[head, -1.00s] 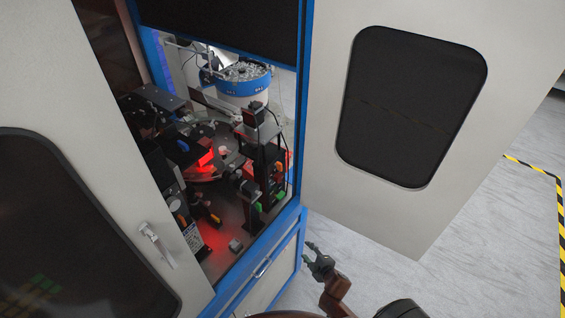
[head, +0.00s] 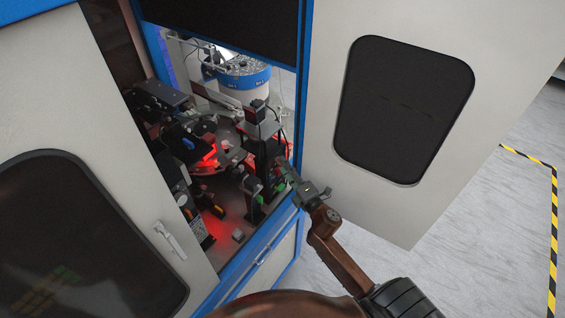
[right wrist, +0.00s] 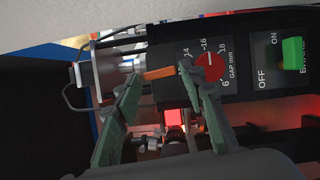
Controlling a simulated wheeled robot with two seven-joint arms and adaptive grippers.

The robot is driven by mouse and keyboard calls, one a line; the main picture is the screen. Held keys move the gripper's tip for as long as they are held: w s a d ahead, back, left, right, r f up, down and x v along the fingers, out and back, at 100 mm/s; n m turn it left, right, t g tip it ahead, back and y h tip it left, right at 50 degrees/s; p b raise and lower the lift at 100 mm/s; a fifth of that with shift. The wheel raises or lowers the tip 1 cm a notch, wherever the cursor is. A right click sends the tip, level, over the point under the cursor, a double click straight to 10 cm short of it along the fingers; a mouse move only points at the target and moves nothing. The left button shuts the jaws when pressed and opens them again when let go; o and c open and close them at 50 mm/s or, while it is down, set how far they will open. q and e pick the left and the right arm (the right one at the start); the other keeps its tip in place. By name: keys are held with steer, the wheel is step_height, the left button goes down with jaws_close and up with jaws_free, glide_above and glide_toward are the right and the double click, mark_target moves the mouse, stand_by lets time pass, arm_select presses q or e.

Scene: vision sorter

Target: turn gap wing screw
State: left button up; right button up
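A red round dial (right wrist: 212,66) sits on a black panel lettered "GAP mm" with a number scale in the right wrist view. An orange wing-like bar (right wrist: 158,73) lies left of it; whether the two are joined is hidden by a finger. My right gripper (right wrist: 160,75) is open, its two green fingers apart on either side of the orange bar in that picture. I cannot tell whether they touch it. In the head view my right gripper (head: 285,172) is at the right side of the machine opening. My left gripper is not in view.
A green switch (right wrist: 292,53) marked ON and OFF is right of the dial. The blue door frame (head: 300,90) and open grey door (head: 400,210) stand close to my right arm. A blue-banded bowl feeder (head: 243,78) is at the back.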

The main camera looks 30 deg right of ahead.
steer(key=shift+w, duration=1)
steer(key=c, duration=0.9)
steer(key=m+p, duration=0.1)
steer(key=p, duration=0.2)
steer(key=shift+g, duration=0.3)
steer(key=o, duration=0.9)
